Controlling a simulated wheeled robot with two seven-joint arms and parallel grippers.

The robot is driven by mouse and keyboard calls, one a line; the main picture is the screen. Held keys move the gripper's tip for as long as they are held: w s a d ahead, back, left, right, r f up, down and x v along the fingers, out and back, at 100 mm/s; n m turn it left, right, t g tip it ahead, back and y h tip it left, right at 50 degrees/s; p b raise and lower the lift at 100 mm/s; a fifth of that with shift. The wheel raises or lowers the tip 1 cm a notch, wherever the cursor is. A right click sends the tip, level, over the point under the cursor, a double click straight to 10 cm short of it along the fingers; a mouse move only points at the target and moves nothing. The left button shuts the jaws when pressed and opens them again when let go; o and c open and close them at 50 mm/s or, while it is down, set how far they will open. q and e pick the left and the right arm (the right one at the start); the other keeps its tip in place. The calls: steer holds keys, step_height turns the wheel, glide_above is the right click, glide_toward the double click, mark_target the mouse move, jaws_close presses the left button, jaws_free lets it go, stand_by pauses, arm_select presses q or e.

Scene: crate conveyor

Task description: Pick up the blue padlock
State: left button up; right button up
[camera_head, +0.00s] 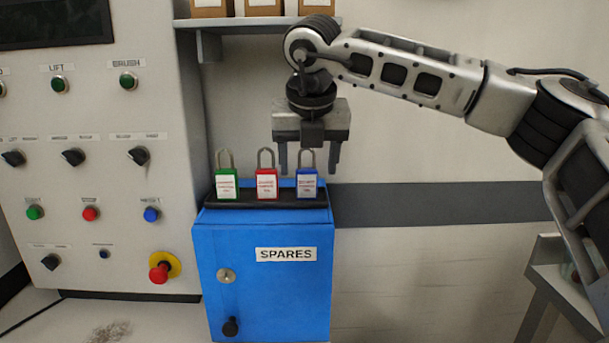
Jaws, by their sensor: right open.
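The blue padlock (307,187) stands upright at the right end of a black tray (240,203) on top of a blue cabinet (250,285) labelled SPARES. It has a white label and a grey shackle. A red padlock (267,187) stands in the middle and a green padlock (227,187) at the left of the same tray. My right gripper (309,168) points down at the blue padlock. Its two fingers are apart, one on either side of the shackle in the picture. I cannot tell whether they touch it. My left gripper is not in view.
A control panel (105,200) with knobs, buttons and a red emergency stop (159,272) stands left of the cabinet. A grey shelf (250,23) with small boxes hangs above the gripper. A grey stand (545,285) is at the lower right.

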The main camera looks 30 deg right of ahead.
mark_target(307, 170)
steer(key=shift+w+d, duration=0.25)
steer(key=shift+w, duration=0.35)
steer(key=shift+w+d, duration=0.25)
steer(key=shift+w, duration=0.3)
steer(key=x, duration=0.5)
steer(key=shift+p, duration=0.35)
steer(key=shift+c, duration=0.3)
steer(key=c, duration=1)
